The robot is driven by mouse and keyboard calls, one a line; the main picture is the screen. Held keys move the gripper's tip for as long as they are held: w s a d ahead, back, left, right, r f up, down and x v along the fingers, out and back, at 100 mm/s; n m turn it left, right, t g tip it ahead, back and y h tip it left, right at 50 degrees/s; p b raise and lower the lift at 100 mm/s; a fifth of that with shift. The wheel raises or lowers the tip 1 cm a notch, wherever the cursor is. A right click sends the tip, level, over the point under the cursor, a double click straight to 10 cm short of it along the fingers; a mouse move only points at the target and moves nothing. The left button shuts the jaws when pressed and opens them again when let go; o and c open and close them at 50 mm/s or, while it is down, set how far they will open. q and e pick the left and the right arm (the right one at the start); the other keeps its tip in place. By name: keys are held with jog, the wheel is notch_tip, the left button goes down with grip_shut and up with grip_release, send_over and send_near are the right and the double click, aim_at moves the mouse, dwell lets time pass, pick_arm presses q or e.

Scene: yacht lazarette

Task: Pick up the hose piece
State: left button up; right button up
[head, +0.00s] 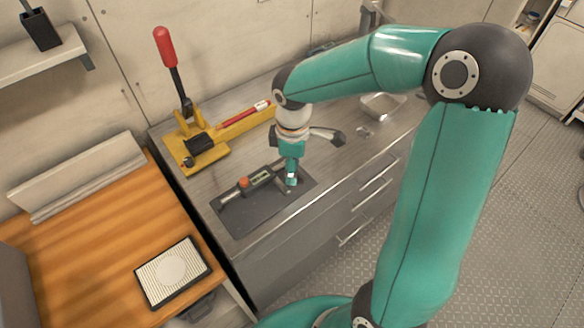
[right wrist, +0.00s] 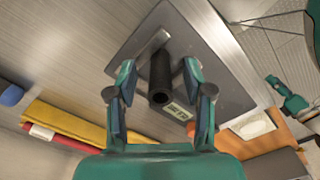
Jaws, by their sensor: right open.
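The hose piece (right wrist: 160,80) is a short black tube with an open, hollow end toward the camera in the right wrist view. It is over the dark grey mat (head: 236,217), which also shows in the right wrist view (right wrist: 215,70). My right gripper (right wrist: 158,82) is open, with one finger on each side of the hose piece and a gap visible on both sides. In the head view my right gripper (head: 290,184) is low over the mat and largely hides the hose piece. What seems to be my left gripper (right wrist: 275,82) is small at the right wrist view's edge.
A yellow tool (head: 208,158) with a red-handled lever stands behind. A metal tray (head: 382,106) is at the counter's far end. A framed filter (head: 172,272) lies on the wooden bench.

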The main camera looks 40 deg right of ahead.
jog(key=shift+f, duration=0.55)
jog(key=c, duration=0.9)
jog(key=shift+r, duration=0.15)
